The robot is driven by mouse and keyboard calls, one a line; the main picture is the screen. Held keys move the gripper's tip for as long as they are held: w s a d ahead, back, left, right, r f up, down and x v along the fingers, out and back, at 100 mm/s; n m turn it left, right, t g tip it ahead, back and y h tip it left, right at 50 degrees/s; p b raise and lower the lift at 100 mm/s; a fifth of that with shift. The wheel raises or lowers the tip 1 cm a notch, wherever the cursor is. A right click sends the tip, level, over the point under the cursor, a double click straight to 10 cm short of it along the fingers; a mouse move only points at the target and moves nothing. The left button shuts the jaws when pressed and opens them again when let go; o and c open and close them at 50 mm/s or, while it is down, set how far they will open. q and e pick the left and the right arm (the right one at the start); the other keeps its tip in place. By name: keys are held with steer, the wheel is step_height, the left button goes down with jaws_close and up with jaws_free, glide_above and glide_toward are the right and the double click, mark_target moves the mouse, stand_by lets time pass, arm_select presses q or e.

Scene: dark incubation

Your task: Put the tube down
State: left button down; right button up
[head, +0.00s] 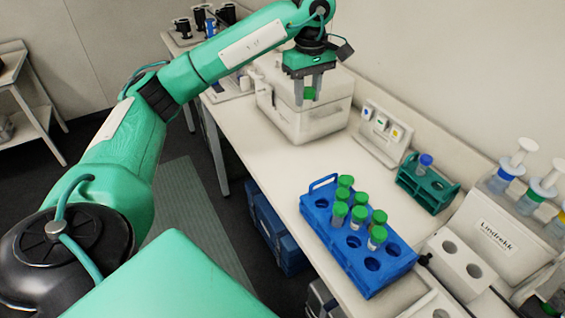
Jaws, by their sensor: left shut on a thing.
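My left gripper (309,88) points down over the white box-shaped device at the back of the bench. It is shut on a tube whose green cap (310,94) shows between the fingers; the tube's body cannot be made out. The blue rack (352,262) stands nearer on the bench, well apart from the gripper. It holds several green-capped tubes (345,182) upright and has several empty holes at its right and near end. My right gripper is not in view.
The white device (335,122) sits directly below the gripper. A small teal rack (420,193) holds one blue-capped tube (424,163). Pipettes stand on a white holder (493,228) at the right. The bench (262,158) is clear between the device and the blue rack.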

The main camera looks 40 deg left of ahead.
mark_target(302, 119)
arm_select(q)
steer(key=shift+w+a+f, duration=0.15)
steer(key=shift+a+f, duration=0.2)
steer(key=shift+a, duration=0.25)
step_height(302, 119, down, 2)
steer(key=shift+f, duration=0.1)
step_height(302, 119, down, 5)
steer(key=shift+f, duration=0.1)
step_height(302, 119, down, 12)
steer(key=p, duration=0.2)
steer(key=c, duration=1.1)
jaws_free()
steer(key=shift+o, duration=0.2)
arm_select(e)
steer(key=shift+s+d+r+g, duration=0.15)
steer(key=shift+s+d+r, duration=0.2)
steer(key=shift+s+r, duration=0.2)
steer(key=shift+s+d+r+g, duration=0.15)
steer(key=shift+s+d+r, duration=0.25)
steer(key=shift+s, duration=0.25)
arm_select(q)
steer(key=shift+p, duration=0.3)
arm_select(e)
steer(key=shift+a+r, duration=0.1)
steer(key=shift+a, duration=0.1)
